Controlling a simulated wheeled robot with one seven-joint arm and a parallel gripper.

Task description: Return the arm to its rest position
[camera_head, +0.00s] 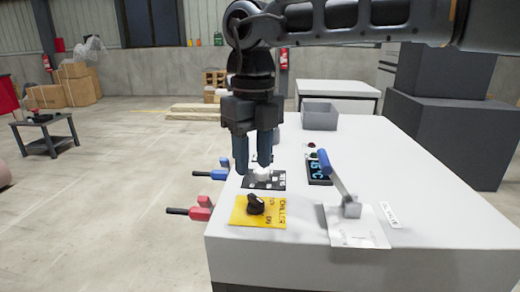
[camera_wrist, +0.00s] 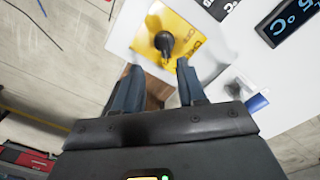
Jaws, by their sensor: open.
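My gripper (camera_head: 257,152) points down over the left part of a white worktop (camera_head: 420,195) in the head view. Its two fingers are apart with nothing between them. In the wrist view my gripper (camera_wrist: 154,72) also shows open and empty. A black knob on a yellow plate (camera_head: 240,215) lies in front of it, and the plate also shows in the wrist view (camera_wrist: 180,20), beyond the fingertips. A white knob on a black panel (camera_head: 253,183) is just below the fingers in the head view; I cannot tell the exact gap.
A blue-handled lever (camera_head: 325,163) tilts up from the worktop, beside a dark display (camera_head: 318,180). A grey bin (camera_head: 320,117) stands at the back. Open floor lies left.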

